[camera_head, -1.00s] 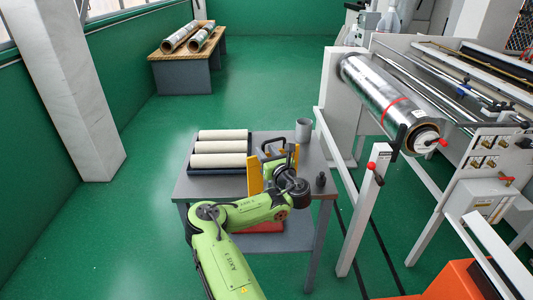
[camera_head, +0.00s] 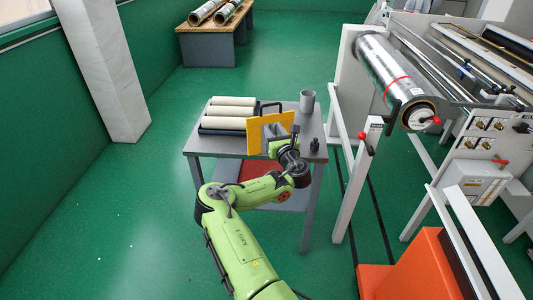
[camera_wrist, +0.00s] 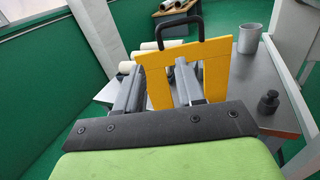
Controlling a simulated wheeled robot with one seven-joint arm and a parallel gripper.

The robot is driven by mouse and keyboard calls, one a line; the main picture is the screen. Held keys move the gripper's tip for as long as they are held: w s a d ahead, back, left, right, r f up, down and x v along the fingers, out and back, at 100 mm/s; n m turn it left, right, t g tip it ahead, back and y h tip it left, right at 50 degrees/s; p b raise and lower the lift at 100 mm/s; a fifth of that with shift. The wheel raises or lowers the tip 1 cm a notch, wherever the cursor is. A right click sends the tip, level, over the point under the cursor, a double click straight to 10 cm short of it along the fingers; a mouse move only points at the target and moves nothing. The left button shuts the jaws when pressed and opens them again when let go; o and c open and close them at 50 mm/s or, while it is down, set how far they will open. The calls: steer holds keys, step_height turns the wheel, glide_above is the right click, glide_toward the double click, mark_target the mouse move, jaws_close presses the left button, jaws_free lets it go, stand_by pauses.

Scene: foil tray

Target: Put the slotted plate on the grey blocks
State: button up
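The slotted plate (camera_head: 255,140) is flat and yellow with a black arched handle on top. It stands upright at the table's right half, its broad face towards me. In the wrist view the slotted plate (camera_wrist: 216,68) is ahead of my gripper (camera_wrist: 155,66). The two dark fingers lie on either side of its left leg, one through the slot, and appear closed on it. In the head view my gripper (camera_head: 279,131) is partly hidden by my wrist. I cannot tell whether the plate's lower edge touches anything. I cannot make out the grey blocks clearly.
The grey table (camera_head: 205,150) carries cream rolls (camera_head: 232,112) at left, partly behind the plate. A grey cup (camera_head: 307,101) stands at the back right and a small black weight (camera_head: 314,145) at the right edge. A machine with a metal roll (camera_head: 390,75) stands further right.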

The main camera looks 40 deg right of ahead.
steer(key=s+d+r+m+g+h, duration=0.2)
steer(key=s+r+m+g+h, duration=0.25)
steer(key=m, duration=0.75)
steer(key=s+d+r+m+g+h, duration=0.1)
steer(key=s+r+m+g+h, duration=0.35)
steer(key=m, duration=0.75)
steer(key=s+a+m+y, duration=0.2)
steer(key=a+m+y, duration=0.35)
steer(key=a, duration=0.95)
steer(key=s+a+m+y, duration=0.25)
steer(key=a+y, duration=0.55)
steer(key=a, duration=0.6)
steer(key=s+a+r+n+g+y, duration=0.1)
steer(key=s+a+y, duration=0.2)
steer(key=s+a, duration=1.2)
steer(key=shift+a+r+n+y, duration=0.15)
steer(key=shift+a+n+y, duration=0.05)
steer(key=shift+n+y, duration=0.2)
